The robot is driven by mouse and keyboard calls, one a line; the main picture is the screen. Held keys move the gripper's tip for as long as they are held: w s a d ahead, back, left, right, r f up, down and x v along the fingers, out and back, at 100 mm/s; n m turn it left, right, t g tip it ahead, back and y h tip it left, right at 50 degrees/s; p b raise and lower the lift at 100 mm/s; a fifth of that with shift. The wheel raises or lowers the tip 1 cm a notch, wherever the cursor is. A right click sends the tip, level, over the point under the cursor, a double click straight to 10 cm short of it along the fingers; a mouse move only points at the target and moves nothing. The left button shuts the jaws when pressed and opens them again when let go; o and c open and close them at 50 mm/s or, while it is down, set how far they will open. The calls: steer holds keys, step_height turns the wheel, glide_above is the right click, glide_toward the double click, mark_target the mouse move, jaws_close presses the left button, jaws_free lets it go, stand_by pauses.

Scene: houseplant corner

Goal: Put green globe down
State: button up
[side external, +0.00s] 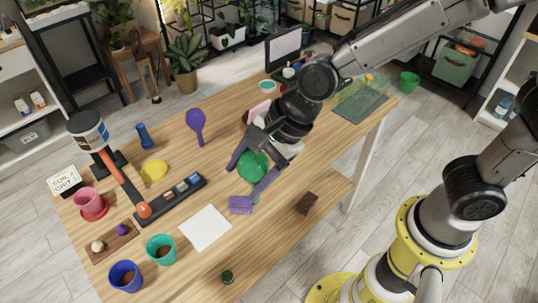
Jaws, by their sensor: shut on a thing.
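The green globe (252,166) is a round green ball over the middle of the wooden table. My gripper (248,176) reaches in from the upper right, with one finger on each side of the globe, and is shut on it. The fingers and wrist hide part of the globe. I cannot tell whether its underside touches the table or hangs a little above it. A flat purple piece (241,205) lies just in front of the globe, close to the nearer fingertip.
White paper (205,229) lies front left of the globe; a dark brown block (307,204) lies to the right. A purple paddle (196,124) lies behind. Bare wood surrounds the paper.

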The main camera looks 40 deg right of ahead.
steer(key=shift+s+d+f, duration=0.2)
steer(key=shift+s, duration=0.05)
steer(key=s+d+m+t+h, duration=0.1)
steer(key=s+d+m+h, duration=0.35)
steer(key=d, duration=1.25)
steer(key=w+d+m+t+h, duration=0.1)
steer(key=d+m, duration=0.6)
steer(key=d, duration=1)
steer(key=shift+w+d+f, duration=0.75)
steer(key=shift+w+f, duration=1.35)
steer(key=shift+f, duration=0.05)
steer(key=shift+w+d+f, duration=0.7)
steer(key=shift+w+f, duration=1.35)
steer(key=shift+f, duration=0.1)
steer(key=shift+w+d+f, duration=0.75)
steer(key=shift+w+f, duration=1.35)
steer(key=shift+f, duration=0.05)
steer(key=shift+f, duration=0.15)
steer(key=o, duration=1.5)
steer(key=shift+c, duration=0.2)
